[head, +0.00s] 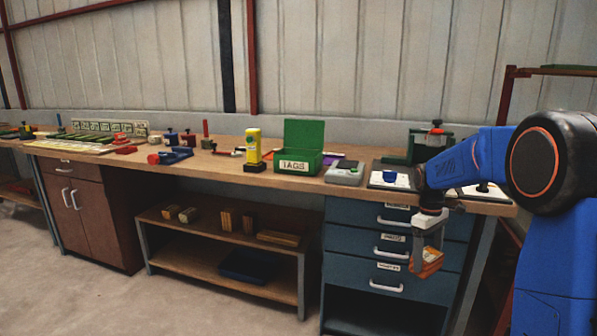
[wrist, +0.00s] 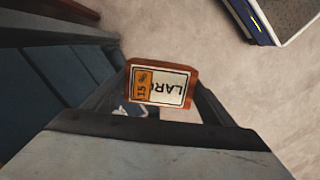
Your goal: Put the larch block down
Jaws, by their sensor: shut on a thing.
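My gripper (head: 426,256) points down in front of the blue drawer cabinet, below the bench top. It is shut on the larch block (head: 432,263), an orange-brown wooden block. The block hangs in the air above the concrete floor.
The blue drawer cabinet (head: 385,250) stands close behind my gripper. A low wooden shelf (head: 215,238) under the bench holds several wooden blocks and a dark tray (head: 245,266). The bench top (head: 215,165) carries a green TAGS box (head: 300,150), a yellow device (head: 253,147) and a grey scale (head: 345,173).

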